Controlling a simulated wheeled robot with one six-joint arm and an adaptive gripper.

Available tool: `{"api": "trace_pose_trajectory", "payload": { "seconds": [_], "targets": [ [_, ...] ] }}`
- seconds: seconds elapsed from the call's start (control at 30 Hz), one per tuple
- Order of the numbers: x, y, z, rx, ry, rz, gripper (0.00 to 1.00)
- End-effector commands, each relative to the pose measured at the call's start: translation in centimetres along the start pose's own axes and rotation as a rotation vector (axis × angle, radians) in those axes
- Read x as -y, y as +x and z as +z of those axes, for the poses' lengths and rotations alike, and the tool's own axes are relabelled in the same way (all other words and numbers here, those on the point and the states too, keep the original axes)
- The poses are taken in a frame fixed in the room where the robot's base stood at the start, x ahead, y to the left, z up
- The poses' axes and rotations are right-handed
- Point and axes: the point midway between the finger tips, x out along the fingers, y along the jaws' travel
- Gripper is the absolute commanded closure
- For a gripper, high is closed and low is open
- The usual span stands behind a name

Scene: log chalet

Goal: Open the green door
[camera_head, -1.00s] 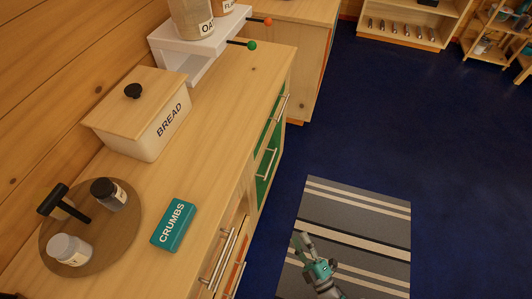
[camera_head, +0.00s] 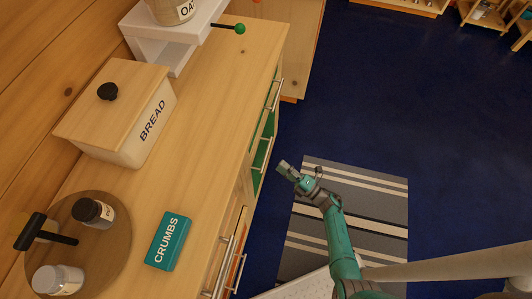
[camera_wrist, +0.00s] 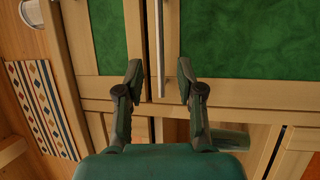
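The cabinet under the counter has green-panelled fronts; in the head view a green panel (camera_head: 257,176) shows at a steep angle, with a bar handle (camera_head: 266,154). In the wrist view a large green panel (camera_wrist: 250,40) fills the upper right, and a narrower green panel (camera_wrist: 108,35) is to its left. A metal bar handle (camera_wrist: 160,45) stands near the wooden divide between them. My gripper (camera_wrist: 160,80) is open, its fingers on either side of the handle's lower end, with visible gaps. In the head view my gripper (camera_head: 284,168) is just right of the cabinet front.
The counter (camera_head: 205,130) holds a bread box (camera_head: 122,110), a teal crumbs box (camera_head: 168,241), a round tray (camera_head: 105,265) with jars, and a white riser (camera_head: 175,45). A striped rug (camera_head: 390,200) lies beside the cabinet. The blue floor (camera_head: 400,100) beyond is clear.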

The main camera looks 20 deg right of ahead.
Motion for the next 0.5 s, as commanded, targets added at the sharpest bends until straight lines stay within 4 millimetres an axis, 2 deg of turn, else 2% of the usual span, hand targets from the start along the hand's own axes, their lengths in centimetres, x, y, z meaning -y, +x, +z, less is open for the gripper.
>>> {"api": "trace_pose_trajectory", "payload": {
  "seconds": [0.3,0.5],
  "targets": [
    [0.0,5.7,-0.1,-0.002,0.001,0.001,0.63],
    [0.0,7.8,0.0,0.0,0.003,0.0,0.63]
  ]
}}
